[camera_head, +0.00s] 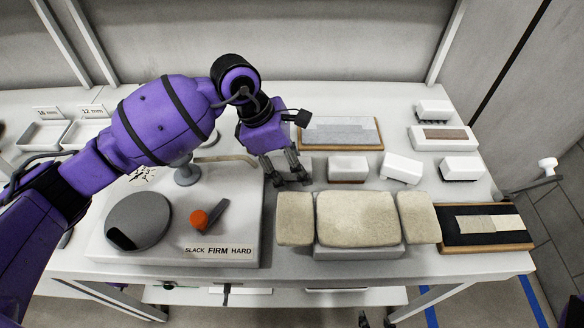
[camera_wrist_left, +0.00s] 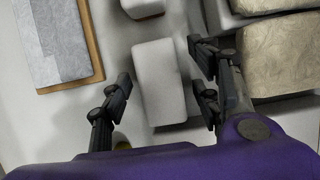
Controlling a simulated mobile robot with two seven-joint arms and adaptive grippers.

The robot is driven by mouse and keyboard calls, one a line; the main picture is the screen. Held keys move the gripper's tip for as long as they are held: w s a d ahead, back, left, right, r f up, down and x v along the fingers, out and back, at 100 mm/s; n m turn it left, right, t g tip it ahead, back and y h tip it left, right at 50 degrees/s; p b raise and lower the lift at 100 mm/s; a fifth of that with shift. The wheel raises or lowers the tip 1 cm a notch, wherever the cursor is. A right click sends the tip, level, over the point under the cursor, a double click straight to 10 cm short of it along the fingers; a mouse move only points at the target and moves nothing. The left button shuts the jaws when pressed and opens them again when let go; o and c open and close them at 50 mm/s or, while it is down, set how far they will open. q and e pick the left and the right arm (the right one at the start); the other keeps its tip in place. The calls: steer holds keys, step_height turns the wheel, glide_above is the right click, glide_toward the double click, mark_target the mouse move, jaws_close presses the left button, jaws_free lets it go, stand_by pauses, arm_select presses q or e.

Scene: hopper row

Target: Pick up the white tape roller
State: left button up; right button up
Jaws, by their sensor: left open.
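Several white blocks sit on the table, and I cannot tell for certain which is the tape roller. I cannot tell the gap in height between fingers and block. My right gripper is out of view.
Beige pads (camera_head: 357,218) stand in front of the blocks. A grey board with wooden edging (camera_head: 340,133) lies behind. More white blocks (camera_head: 461,167) and a dark mat (camera_head: 487,240) are at right. A panel with an orange knob (camera_head: 199,219) is at left.

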arm_select(q)
steer(key=shift+f, duration=0.1)
steer(key=shift+c, duration=0.5)
steer(key=c, duration=1.3)
steer(key=shift+o, duration=0.2)
steer(key=shift+r, duration=0.75)
steer(key=s+r, duration=1.1)
steer(key=s, duration=0.3)
steer(key=shift+r, duration=0.3)
